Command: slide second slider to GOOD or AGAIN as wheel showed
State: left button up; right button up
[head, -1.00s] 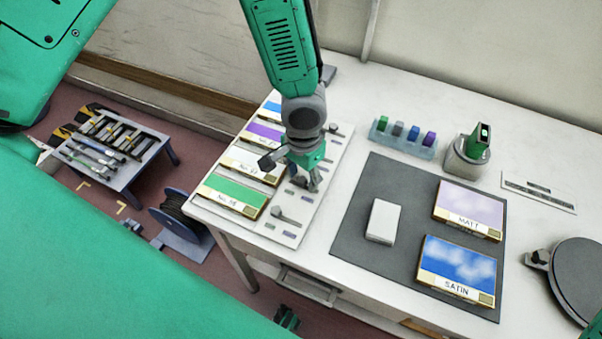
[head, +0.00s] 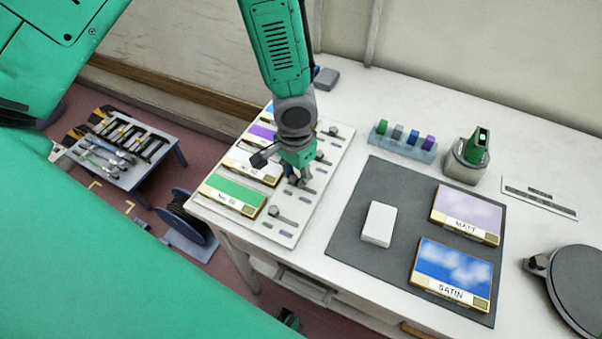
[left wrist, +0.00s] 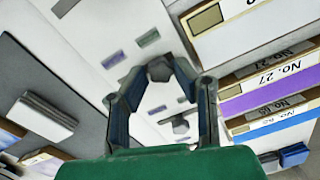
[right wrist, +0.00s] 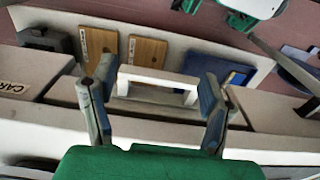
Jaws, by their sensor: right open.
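The white slider board (head: 318,167) lies along the left end of the table, beside coloured sample panels. The front slider knob (head: 274,211) stands near the left end of its row. My left gripper (head: 300,180) is lowered over the second row from the front. In the left wrist view its fingers are drawn in around a grey knob (left wrist: 160,70), which sits between the tips; contact is partly hidden. A further knob (left wrist: 180,126) is free. Small green and purple marks lie by the rows; their wording is unreadable. My right gripper (right wrist: 158,85) is open, with nothing visibly gripped.
A dark mat (head: 345,225) carries a white block (head: 379,223), a MATT panel (head: 466,213) and a SATIN panel (head: 452,272). A rack of coloured pegs (head: 403,140) and a green-topped device (head: 470,156) stand behind. A dark round disc (head: 580,290) is at right.

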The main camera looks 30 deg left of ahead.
aim_at(293, 175)
pick_arm(q)
jog(key=shift+o, duration=0.7)
jog(key=shift+a, duration=0.1)
jog(key=shift+a+f, duration=0.1)
jog(key=shift+a, duration=0.6)
jog(key=shift+d, duration=0.65)
jog(key=shift+w+d+r, duration=0.1)
jog(key=shift+r, duration=0.45)
notch_tip(293, 175, up, 11)
jog(key=shift+a, duration=0.35)
pick_arm(e)
jog(key=shift+a+r, duration=0.15)
jog(key=shift+a, duration=0.6)
